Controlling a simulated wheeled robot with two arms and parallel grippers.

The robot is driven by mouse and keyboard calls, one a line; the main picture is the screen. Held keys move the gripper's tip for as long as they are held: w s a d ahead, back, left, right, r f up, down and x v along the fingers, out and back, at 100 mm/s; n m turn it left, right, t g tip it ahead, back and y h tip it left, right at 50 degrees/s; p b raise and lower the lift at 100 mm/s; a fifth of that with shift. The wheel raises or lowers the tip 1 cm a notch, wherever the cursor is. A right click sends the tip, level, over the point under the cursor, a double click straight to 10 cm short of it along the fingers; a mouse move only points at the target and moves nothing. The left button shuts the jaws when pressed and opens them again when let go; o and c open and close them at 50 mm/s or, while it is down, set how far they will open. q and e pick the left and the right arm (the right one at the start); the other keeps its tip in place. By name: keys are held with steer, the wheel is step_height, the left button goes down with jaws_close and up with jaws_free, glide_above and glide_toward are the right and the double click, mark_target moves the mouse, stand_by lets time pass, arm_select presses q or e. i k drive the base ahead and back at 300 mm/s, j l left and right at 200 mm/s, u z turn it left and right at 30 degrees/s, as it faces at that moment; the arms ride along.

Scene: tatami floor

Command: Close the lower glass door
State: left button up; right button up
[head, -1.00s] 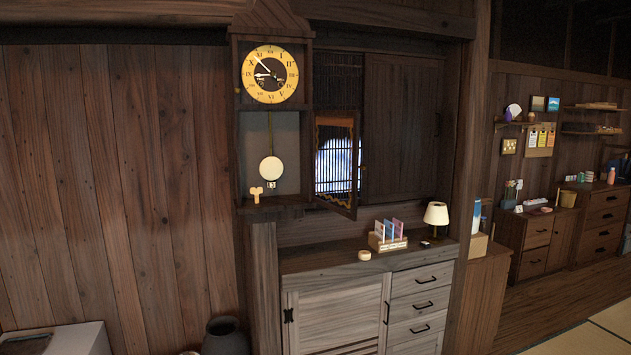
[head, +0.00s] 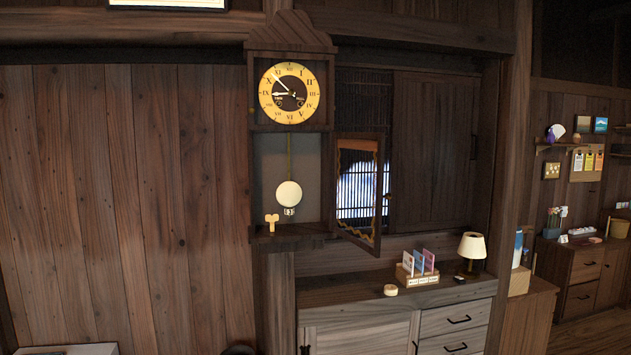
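A wooden wall clock (head: 256,110) hangs left of centre in the head view, with a yellow dial (head: 289,94) at the top. Its lower glass door (head: 377,195) stands open, swung out to the right of the case. The open lower compartment (head: 265,180) shows a round pendulum (head: 289,194) and a small light-wood key (head: 271,222) on its floor. Neither of my grippers is in view, and nothing touches the door.
Below the clock's right side stands a wooden cabinet (head: 345,300). A card holder (head: 416,276), a lamp (head: 472,248) and a small round box (head: 390,290) stand on it. More cabinets (head: 583,272) and shelves line the wall at right.

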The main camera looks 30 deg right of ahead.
mark_target(375, 142)
steer(key=i+l+u, duration=0.15)
steer(key=l, duration=0.6)
steer(key=i+l+u, duration=0.15)
steer(key=l, duration=0.6)
steer(key=i+l+u, duration=0.1)
steer(key=l, duration=0.7)
steer(key=i+l+u, duration=0.15)
steer(key=l, duration=0.65)
steer(key=k+j, duration=0.05)
